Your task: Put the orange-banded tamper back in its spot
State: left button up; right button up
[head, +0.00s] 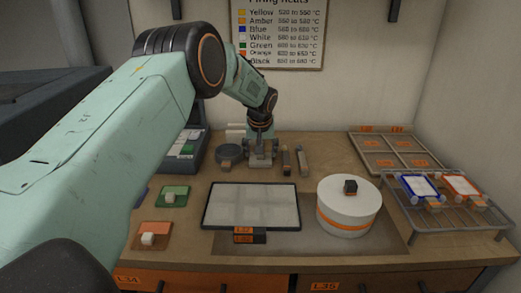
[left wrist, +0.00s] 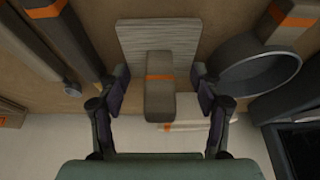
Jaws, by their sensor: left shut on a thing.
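The orange-banded tamper (left wrist: 160,86) is a grey-brown block with an orange stripe, seen in the left wrist view between my left gripper's fingers. My left gripper (left wrist: 160,95) is shut on it, one dark finger on each side. A pale, grained flat piece (left wrist: 157,38) shows just past the tamper; whether they touch is unclear. The tamper is hard to make out there. My right gripper is not in view.
A light panel (head: 250,206), white drum (head: 348,212), wire rack (head: 460,217) and divided tray (head: 397,152) occupy the bench.

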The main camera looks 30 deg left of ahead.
pick_arm(q)
jog(key=o, duration=1.1)
jog(key=shift+f, duration=0.1)
jog(key=v, duration=1.2)
jog(key=shift+w, duration=0.1)
jog(key=x, duration=1.2)
jog(key=shift+r, duration=0.2)
